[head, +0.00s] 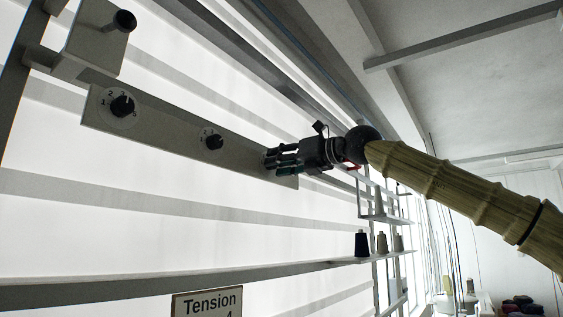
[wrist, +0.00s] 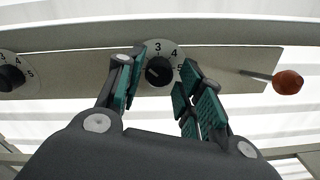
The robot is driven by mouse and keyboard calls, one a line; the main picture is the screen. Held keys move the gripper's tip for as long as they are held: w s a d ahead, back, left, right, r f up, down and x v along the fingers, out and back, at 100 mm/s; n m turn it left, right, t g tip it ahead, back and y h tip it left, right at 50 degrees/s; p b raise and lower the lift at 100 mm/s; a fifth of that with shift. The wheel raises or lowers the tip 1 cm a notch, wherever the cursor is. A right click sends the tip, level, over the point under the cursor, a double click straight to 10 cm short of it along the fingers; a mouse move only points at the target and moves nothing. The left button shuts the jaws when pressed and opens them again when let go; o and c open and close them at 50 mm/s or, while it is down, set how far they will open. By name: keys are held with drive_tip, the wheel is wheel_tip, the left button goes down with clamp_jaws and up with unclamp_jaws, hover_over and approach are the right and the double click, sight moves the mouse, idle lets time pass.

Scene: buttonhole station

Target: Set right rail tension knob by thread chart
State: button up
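The grey rail (head: 165,133) carries black tension knobs on white numbered dials. The left knob (head: 122,106) and the middle knob (head: 214,142) show in the head view. My gripper (head: 274,159) is at the rail's right end and hides most of what is there. In the wrist view a black knob (wrist: 159,71) sits on a dial marked 3, 4 and 5. My open gripper (wrist: 158,76) has one teal-padded finger on each side of this knob, with gaps visible. The knob's exact setting is unclear. A sign (head: 208,303) reading "Tension" and "4" is cut off at the bottom.
A red-brown ball-ended rod (wrist: 287,82) sticks out right of the dial. Another knob (wrist: 11,78) is at the left edge. A dark thread cone (head: 362,243) and paler cones stand on a shelf below. A black-ended post (head: 125,21) projects at upper left.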

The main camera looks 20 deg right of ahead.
drive_tip(key=shift+o, duration=0.2)
drive_tip(key=shift+w, duration=0.1)
drive_tip(key=v, duration=1.2)
drive_tip(key=shift+f, duration=0.1)
idle(0.3)
